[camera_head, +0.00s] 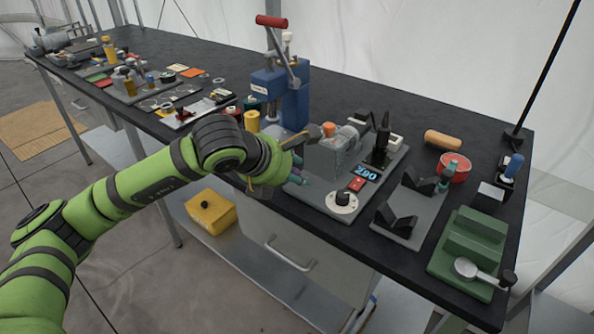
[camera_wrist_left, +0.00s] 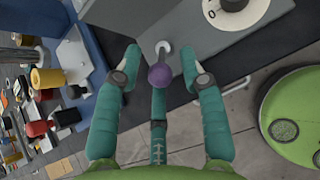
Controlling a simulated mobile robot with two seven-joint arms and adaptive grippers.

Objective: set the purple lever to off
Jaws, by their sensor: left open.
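The purple lever has a round purple knob (camera_wrist_left: 159,76) on a short stem, fixed to the side of a grey panel (camera_wrist_left: 215,40) in the left wrist view. My left gripper (camera_wrist_left: 160,60), with teal fingers, is open around the knob. One finger is on each side, with a gap to the knob on both sides. In the head view my left gripper (camera_head: 298,170) is at the front edge of the grey device plate (camera_head: 318,194), and the lever is mostly hidden there. I cannot read any off marking. My right gripper is not in view.
The plate carries a white dial (camera_head: 342,200), a red button and a blue display (camera_head: 367,173). A blue press (camera_head: 290,90) stands behind the gripper. Black V-blocks (camera_head: 410,205) and a green block (camera_head: 470,245) are to the right. Open floor lies before the table.

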